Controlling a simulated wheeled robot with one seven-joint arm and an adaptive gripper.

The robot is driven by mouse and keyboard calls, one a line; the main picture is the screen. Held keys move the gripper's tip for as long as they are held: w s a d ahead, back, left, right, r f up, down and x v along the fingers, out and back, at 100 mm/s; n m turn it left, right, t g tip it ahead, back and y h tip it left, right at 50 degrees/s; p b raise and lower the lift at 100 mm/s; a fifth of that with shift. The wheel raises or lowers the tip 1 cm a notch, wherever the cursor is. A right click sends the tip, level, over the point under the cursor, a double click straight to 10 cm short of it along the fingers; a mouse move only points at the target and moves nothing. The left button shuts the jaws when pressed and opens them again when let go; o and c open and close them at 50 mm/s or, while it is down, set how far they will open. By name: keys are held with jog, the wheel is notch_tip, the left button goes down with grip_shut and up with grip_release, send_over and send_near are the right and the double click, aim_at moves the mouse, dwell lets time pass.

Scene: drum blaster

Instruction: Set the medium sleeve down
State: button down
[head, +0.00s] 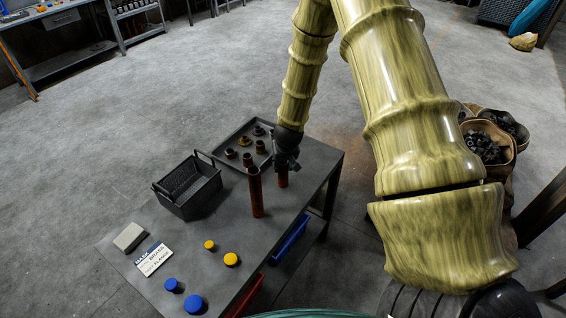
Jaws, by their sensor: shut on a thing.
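My gripper (285,166) is at the right part of the grey table (222,224), pointing down. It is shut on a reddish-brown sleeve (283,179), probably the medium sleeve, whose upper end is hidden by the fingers. The held sleeve looks upright; I cannot tell whether its lower end touches the table. A taller reddish-brown sleeve (257,193) stands upright just left of the gripper, apart from it.
A grey tray (222,148) with several short brown and yellowish pieces lies behind the gripper. A dark basket (187,187), a grey block (130,237), a label card (153,259), blue caps (193,303) and yellow caps (231,259) are left and front. Sacks (488,142) stand right.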

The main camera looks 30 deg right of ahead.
jog(key=c, duration=1)
grip_release()
jog(key=shift+f, duration=0.1)
jog(key=shift+b+v, duration=0.95)
jog(key=shift+v, duration=5.15)
